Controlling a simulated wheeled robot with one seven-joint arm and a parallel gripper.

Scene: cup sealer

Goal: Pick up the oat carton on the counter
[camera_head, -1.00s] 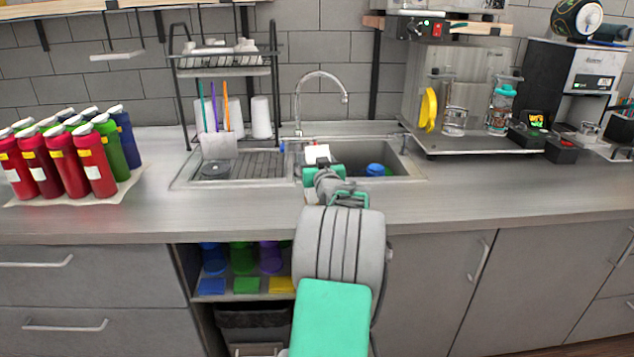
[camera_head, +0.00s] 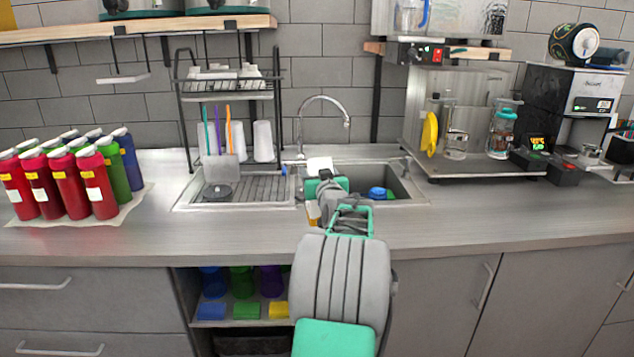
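My gripper (camera_head: 325,187), with green parts, is at the front edge of the sink in the middle of the picture. It points away from the camera, and my own arm hides much of it. A small white piece (camera_head: 319,164) shows just above it, and a yellow-orange patch (camera_head: 312,213) shows just below it. These may be the top and bottom of the oat carton behind the gripper, but I cannot tell for sure. No other carton is visible on the counter. The fingers are hidden, so I cannot see whether they are closed.
Several red, green and blue bottles (camera_head: 93,184) stand on the left counter. A drying rack (camera_head: 228,86) is behind the sink drainer (camera_head: 250,187), beside the faucet (camera_head: 322,98). A blue item (camera_head: 378,193) lies in the sink. Machines fill the right; the front right counter is clear.

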